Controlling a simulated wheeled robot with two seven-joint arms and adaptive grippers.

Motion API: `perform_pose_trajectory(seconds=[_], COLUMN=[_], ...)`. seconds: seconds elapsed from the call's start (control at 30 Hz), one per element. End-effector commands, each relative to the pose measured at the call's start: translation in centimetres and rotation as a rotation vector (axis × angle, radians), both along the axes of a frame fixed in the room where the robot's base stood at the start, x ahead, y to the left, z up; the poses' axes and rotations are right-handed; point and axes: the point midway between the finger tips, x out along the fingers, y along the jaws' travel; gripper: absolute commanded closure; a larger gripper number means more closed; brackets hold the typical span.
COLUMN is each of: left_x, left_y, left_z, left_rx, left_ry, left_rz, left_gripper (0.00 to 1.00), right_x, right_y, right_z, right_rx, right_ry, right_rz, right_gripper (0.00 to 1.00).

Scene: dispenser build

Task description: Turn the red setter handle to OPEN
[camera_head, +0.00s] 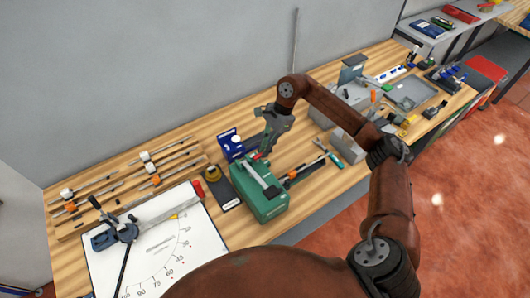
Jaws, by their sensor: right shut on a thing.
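A green box-shaped device (263,204) with a grey bar on top stands on the wooden bench near the middle of the view. A small red part (257,156), which looks like the setter handle, shows at its back edge. My right gripper (261,152) reaches down from above and is shut on this red part. The fingers hide most of it, so its exact angle and any OPEN mark cannot be read. My left gripper is not in view.
A white angle board (150,255) with a blue clamp tool (115,235) fills the left front. Pliers (328,153) lie to the right.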

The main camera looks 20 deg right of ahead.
Motion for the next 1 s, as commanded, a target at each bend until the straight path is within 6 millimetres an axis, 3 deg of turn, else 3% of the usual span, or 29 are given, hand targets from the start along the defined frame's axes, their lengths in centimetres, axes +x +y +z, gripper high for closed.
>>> perform_pose_trajectory(seconds=[0.5,0.53,0.73,1.0], left_x=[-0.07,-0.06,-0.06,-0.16], left_y=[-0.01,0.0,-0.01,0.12], left_z=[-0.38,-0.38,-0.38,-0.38], left_rx=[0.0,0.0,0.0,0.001], left_ry=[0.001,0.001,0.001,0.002], left_rz=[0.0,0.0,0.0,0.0], left_gripper=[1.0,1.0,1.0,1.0], right_x=[0.14,0.14,0.1,0.08], right_y=[-0.02,-0.01,-0.02,-0.02], right_z=[0.09,0.1,0.05,0.04], right_rx=[-0.001,-0.001,-0.001,-0.001], right_ry=[-0.003,-0.003,-0.001,-0.001], right_rz=[0.022,0.022,0.021,0.021], right_gripper=[1.0,0.87,0.73,0.71])
